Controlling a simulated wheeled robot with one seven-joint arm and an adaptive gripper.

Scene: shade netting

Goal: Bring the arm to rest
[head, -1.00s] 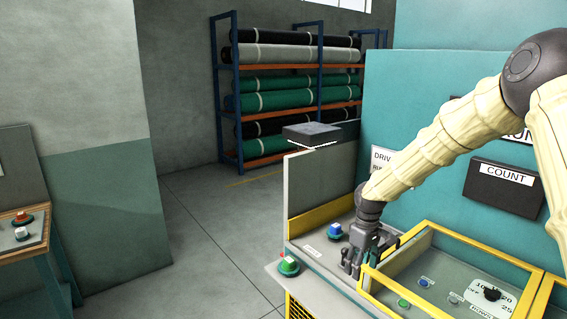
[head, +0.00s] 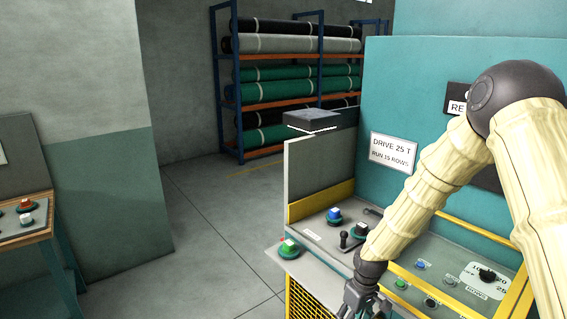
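My arm (head: 425,195) is sleeved in cream and reaches down from the right. My gripper (head: 362,303) hangs at the bottom of the view, in front of the yellow-edged control panel (head: 455,253). It is partly cut off by the lower edge, and its fingers look spread with nothing seen between them. A black lever (head: 343,240) stands on the panel behind it, apart from the gripper.
A rack (head: 290,90) of netting rolls stands at the back. A side bench (head: 25,220) with buttons is at left. The floor (head: 220,235) between is clear.

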